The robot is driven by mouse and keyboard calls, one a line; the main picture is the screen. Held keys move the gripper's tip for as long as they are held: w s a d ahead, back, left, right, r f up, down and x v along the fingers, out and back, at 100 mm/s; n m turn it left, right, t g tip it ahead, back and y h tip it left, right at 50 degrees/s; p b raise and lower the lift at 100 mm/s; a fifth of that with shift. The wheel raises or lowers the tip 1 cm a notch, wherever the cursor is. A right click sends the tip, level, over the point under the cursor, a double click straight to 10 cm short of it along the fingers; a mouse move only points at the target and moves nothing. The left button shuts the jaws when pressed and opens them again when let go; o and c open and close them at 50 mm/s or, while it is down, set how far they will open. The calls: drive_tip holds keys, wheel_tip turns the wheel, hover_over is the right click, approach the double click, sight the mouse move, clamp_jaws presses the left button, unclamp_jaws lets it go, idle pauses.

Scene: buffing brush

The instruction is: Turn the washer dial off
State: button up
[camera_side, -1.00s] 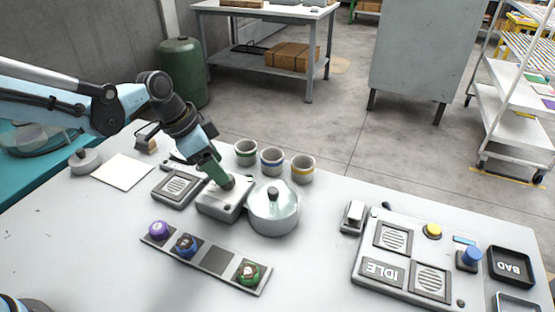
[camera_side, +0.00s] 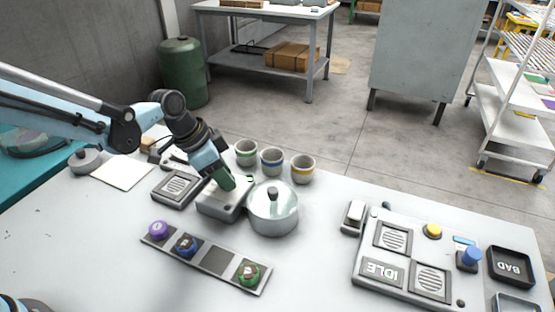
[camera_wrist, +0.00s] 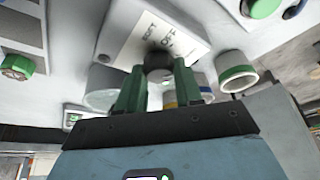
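The washer dial (camera_wrist: 158,66) is a dark round knob on a pale box (camera_wrist: 207,42), in front of a white label marked OFF and another word I read only in part. In the side view the box (camera_side: 218,209) stands left of the lidded pot, and the dial is hidden there by my gripper. My gripper (camera_wrist: 158,64) has its green fingers on both sides of the dial, and the dial fills the gap between the tips. In the side view my gripper (camera_side: 228,184) reaches down to the box top from the upper left.
A lidded pot (camera_side: 273,212) stands close right of the box. Three banded cups (camera_side: 271,161) stand behind. A grilled box (camera_side: 177,187) is at left, a strip of coloured knobs (camera_side: 215,261) in front. A control panel (camera_side: 405,265) is far right.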

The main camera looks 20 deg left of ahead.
drive_tip(key=shift+c, duration=0.9)
drive_tip(key=shift+n, duration=0.3)
drive_tip(key=n, duration=0.2)
drive_tip(key=n+t+y, duration=0.1)
drive_tip(key=n, duration=0.1)
drive_tip(key=shift+s+d+y, duration=0.1)
drive_tip(key=shift+d+y, duration=0.05)
drive_tip(key=shift+y, duration=0.15)
drive_tip(key=shift+n+y, duration=0.8)
drive_tip(key=shift+n, duration=1.3)
drive_tip(key=o, duration=1)
drive_tip(key=shift+o, duration=0.2)
